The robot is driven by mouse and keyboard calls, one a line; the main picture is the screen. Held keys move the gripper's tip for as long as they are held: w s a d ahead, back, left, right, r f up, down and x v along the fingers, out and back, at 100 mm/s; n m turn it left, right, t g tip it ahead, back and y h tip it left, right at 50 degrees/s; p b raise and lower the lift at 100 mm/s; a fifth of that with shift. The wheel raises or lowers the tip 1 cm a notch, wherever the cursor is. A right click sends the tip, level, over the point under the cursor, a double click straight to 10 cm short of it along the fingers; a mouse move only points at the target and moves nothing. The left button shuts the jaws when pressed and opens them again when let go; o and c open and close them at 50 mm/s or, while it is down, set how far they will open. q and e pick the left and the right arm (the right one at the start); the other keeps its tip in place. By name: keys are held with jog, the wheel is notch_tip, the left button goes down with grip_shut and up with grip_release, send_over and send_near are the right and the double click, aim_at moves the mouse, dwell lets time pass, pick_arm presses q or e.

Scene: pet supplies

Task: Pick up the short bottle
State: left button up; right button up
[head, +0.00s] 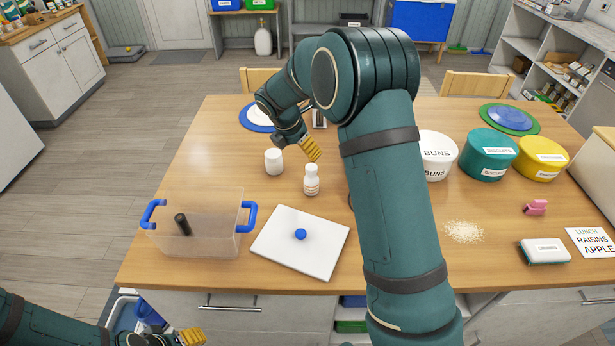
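A short white bottle (273,161) stands upright on the wooden table, left of my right gripper. A taller white bottle (311,180) with a label and a narrower neck stands nearer and to its right. My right gripper (313,150) has yellow fingers and hangs above and behind the taller bottle, apart from the short one. Its fingers overlap from this side, so I cannot tell whether it is open. My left gripper (192,338) is low at the bottom left edge, in front of the table, partly cut off, its opening unclear.
A clear bin (200,241) with blue handles holds a dark cylinder. A white board (300,255) carries a blue ball (300,234). White, teal and yellow tubs (488,155) stand at right. A blue-rimmed plate (256,117) lies behind. My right arm hides the table's middle.

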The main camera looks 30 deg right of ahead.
aim_at(311, 167)
jog(key=x, duration=0.6)
jog(key=shift+d+f, duration=0.15)
jog(key=shift+f, duration=0.25)
jog(key=shift+s+x, duration=0.15)
jog(key=shift+x, duration=1.2)
jog(key=shift+s+x, duration=0.1)
jog(key=shift+x, duration=1.25)
grip_shut()
